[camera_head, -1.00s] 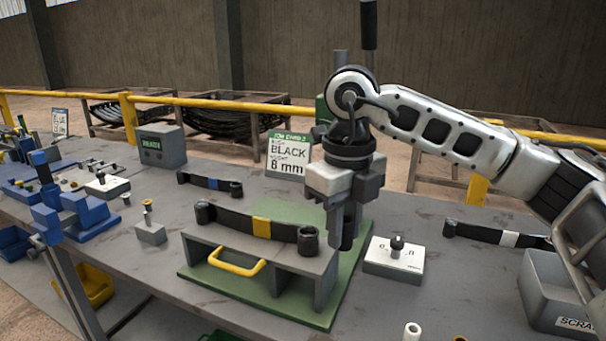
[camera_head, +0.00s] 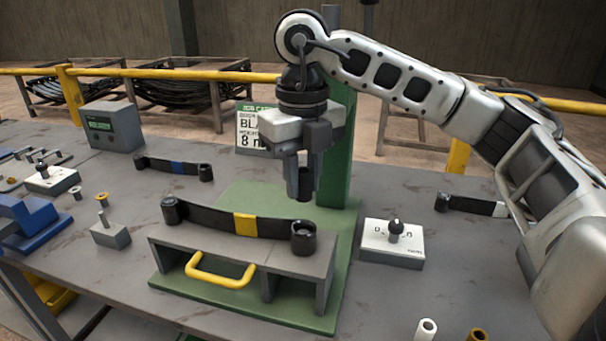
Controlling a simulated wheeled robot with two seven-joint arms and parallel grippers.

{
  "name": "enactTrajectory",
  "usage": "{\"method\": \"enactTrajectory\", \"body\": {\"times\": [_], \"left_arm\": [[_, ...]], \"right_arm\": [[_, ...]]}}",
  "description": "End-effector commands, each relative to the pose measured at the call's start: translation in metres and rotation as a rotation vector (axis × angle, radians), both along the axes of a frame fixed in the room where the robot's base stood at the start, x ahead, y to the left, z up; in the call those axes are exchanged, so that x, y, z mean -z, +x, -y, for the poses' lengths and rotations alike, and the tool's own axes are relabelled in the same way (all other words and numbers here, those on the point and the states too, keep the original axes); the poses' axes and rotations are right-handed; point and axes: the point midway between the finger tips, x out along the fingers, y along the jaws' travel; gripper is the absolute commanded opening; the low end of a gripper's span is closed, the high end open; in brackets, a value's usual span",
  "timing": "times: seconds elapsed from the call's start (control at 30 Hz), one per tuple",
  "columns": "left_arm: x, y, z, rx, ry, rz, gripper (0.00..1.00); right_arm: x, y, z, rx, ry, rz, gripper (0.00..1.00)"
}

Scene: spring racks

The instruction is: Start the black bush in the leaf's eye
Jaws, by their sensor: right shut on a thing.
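The black leaf (camera_head: 210,219) with a yellow band lies across a grey stand on a green base. It has a rolled eye at each end. The right-hand eye (camera_head: 303,240) faces up with its opening showing. My right gripper (camera_head: 304,178) points down and is shut on the black bush (camera_head: 304,187), a dark cylinder held between the fingers. The bush hangs upright above the right-hand eye, apart from it, with a small gap. The fingers hide part of the bush. My left gripper is not in view.
The grey stand (camera_head: 318,268) has a yellow handle (camera_head: 220,278) in front. A green post (camera_head: 338,150) rises behind the gripper. A white block with a black knob (camera_head: 394,250) stands at right. A sign (camera_head: 245,132) is partly covered.

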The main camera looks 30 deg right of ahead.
Motion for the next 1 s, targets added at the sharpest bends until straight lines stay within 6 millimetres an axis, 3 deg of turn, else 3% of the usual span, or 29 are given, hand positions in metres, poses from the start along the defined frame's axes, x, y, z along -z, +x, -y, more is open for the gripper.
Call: {"method": "enactTrajectory", "body": {"times": [0.5, 1.0], "left_arm": [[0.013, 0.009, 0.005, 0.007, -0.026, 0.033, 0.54], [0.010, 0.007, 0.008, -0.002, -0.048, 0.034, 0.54]], "right_arm": [[0.045, 0.000, 0.000, 0.000, 0.000, 0.001, 0.06], [0.049, 0.000, 0.000, 0.000, 0.000, 0.001, 0.06]]}}
